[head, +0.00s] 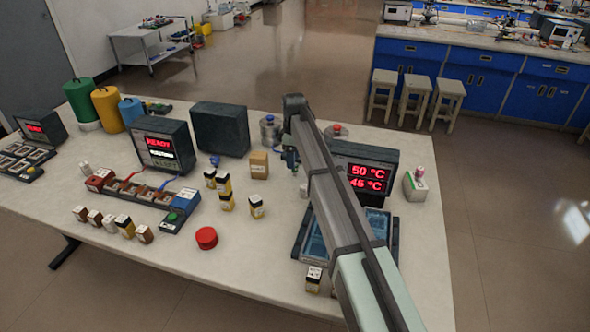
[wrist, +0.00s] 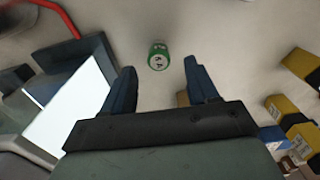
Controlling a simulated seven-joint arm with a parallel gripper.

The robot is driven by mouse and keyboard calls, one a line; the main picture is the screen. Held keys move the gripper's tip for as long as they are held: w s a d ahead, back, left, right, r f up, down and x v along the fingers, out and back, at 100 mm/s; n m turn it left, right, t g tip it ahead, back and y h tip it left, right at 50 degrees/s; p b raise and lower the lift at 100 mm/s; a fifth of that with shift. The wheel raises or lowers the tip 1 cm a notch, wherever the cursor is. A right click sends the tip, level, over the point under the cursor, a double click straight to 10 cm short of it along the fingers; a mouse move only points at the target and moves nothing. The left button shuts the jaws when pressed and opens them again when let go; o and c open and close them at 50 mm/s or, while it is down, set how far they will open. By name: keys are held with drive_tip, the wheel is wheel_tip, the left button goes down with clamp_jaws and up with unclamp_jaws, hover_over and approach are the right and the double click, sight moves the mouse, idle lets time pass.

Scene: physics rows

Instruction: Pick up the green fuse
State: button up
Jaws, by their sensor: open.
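The green fuse (wrist: 158,56) is a small green cylinder with a pale marked end, in the upper middle of the wrist view. It stands apart on the pale table top. My gripper (wrist: 159,75) is open, and the fuse shows between and slightly beyond its two dark blue fingers, with no clear contact. In the head view my gripper (head: 291,158) hangs over the table left of the temperature display. I cannot make out the green fuse surely in the head view; my arm hides part of that area.
The temperature display box (head: 368,172) stands right of my gripper. A tan box (head: 258,165) and several yellow-and-black bottles (head: 227,202) stand to the left. A red round button (head: 206,238) lies near the front. Yellow bottles (wrist: 302,64) also show right in the wrist view.

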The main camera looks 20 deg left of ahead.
sight(295, 170)
drive_tip(key=f, duration=0.5)
drive_tip(key=shift+d, duration=0.25)
drive_tip(key=shift+r, duration=0.1)
clamp_jaws()
